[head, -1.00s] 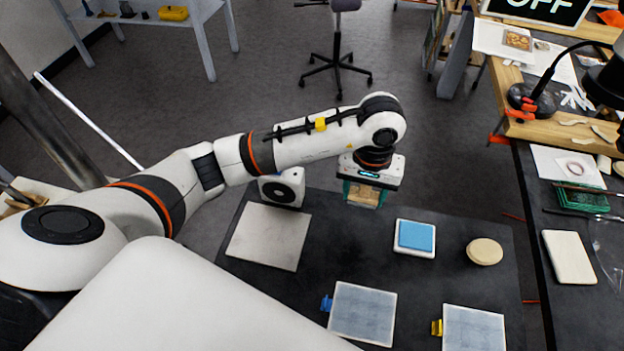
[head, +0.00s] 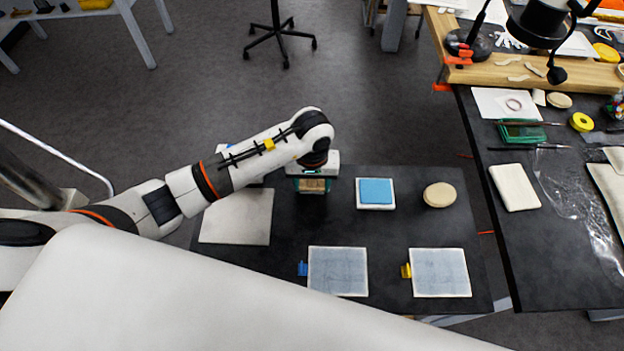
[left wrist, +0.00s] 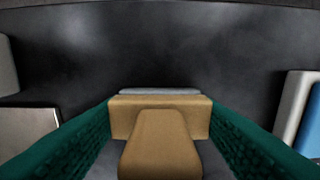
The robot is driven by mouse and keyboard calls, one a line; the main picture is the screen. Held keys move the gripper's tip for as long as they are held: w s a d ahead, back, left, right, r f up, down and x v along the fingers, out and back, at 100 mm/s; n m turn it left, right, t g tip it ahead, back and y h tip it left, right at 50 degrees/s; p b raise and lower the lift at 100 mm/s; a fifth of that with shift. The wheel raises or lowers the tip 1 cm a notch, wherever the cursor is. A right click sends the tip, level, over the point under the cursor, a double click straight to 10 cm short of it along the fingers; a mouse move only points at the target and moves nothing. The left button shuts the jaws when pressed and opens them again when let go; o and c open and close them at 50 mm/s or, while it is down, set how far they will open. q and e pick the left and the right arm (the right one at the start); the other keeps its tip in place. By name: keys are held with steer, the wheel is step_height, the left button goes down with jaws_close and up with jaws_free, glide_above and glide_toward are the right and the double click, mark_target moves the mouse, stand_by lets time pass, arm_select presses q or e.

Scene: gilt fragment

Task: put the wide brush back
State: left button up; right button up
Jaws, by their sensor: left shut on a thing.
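The wide brush (left wrist: 160,135), tan with a grey edge at its far end, is between the green fingers of my left gripper (head: 312,190). In the left wrist view a finger lies along each side of it, and the gripper is shut on it. In the head view the brush shows as a small tan block (head: 312,185) under the wrist, over the back of the dark table. From these views I cannot tell whether the brush touches the table. My right gripper is not in view.
On the dark table (head: 390,228) are a pale square board (head: 236,217), a blue pad on a white base (head: 376,192), a round tan disc (head: 440,195) and two grey panels (head: 338,271) (head: 441,273) with blue and yellow clips. A cluttered black bench (head: 530,258) stands at the right.

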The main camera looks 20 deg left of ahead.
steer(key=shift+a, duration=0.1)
arm_select(q)
steer(key=shift+f, duration=0.1)
steer(key=o, duration=0.9)
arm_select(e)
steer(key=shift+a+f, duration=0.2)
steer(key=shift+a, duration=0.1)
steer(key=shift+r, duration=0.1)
arm_select(q)
steer(key=shift+r, duration=0.25)
step_height(320, 180, up, 10)
steer(key=b, duration=0.3)
steer(key=shift+w+r, duration=0.1)
steer(key=shift+r, duration=0.15)
steer(key=shift+r+b, duration=0.3)
steer(key=shift+r, duration=0.35)
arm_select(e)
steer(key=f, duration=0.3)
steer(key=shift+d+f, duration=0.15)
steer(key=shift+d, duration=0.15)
